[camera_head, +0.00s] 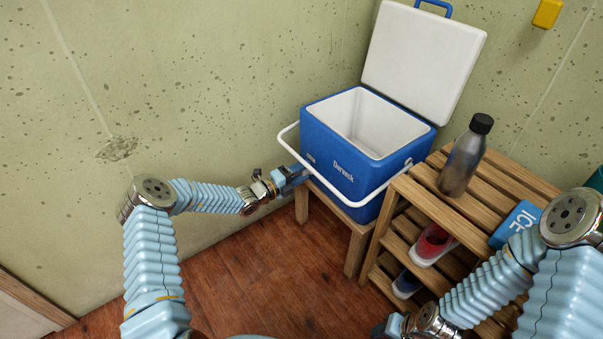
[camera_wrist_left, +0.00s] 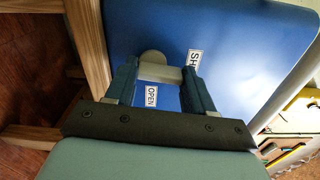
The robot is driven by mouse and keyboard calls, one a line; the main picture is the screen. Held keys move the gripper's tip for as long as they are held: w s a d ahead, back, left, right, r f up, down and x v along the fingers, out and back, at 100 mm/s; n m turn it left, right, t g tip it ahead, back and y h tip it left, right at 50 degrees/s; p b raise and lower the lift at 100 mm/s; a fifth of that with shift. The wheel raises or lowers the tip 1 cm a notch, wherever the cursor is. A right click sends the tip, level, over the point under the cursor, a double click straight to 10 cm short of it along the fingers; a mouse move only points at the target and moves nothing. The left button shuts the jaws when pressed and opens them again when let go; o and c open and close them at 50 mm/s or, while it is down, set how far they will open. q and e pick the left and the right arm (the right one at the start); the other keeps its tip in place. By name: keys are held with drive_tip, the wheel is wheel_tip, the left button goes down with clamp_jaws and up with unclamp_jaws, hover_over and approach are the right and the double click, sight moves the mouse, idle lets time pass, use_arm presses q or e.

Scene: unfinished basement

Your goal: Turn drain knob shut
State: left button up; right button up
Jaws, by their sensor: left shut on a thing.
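The blue cooler (camera_head: 335,160) stands open on a wooden stand, its white lid raised. In the left wrist view, a pale grey drain knob (camera_wrist_left: 153,62) sits on the cooler's blue side. An "OPEN" label (camera_wrist_left: 151,95) lies below it, and a partly hidden label starting "SH" (camera_wrist_left: 194,58) is to its right. My left gripper (camera_wrist_left: 158,75) is shut on the knob, one finger on each side. In the head view my left gripper (camera_head: 297,174) reaches the cooler's lower left side and the knob is hidden. My right gripper (camera_head: 388,327) is at the bottom edge, its fingers unclear.
The cooler's white handle (camera_head: 285,138) hangs close above my left gripper. A slatted wooden rack (camera_head: 485,190) on the right holds a grey bottle (camera_head: 462,160), a blue "ICE" pack (camera_head: 514,224) and shoes (camera_head: 432,243). The wooden floor (camera_head: 260,280) in front is clear.

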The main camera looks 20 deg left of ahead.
use_arm(q)
drive_tip(key=shift+a+n, duration=0.1)
drive_tip(key=shift+n, duration=0.5)
drive_tip(key=o, duration=1)
drive_tip(key=shift+o, duration=0.2)
drive_tip(key=v, duration=1.3)
drive_tip(key=shift+s+a+p, duration=0.2)
drive_tip(key=shift+s+p, duration=0.05)
drive_tip(key=shift+p, duration=0.1)
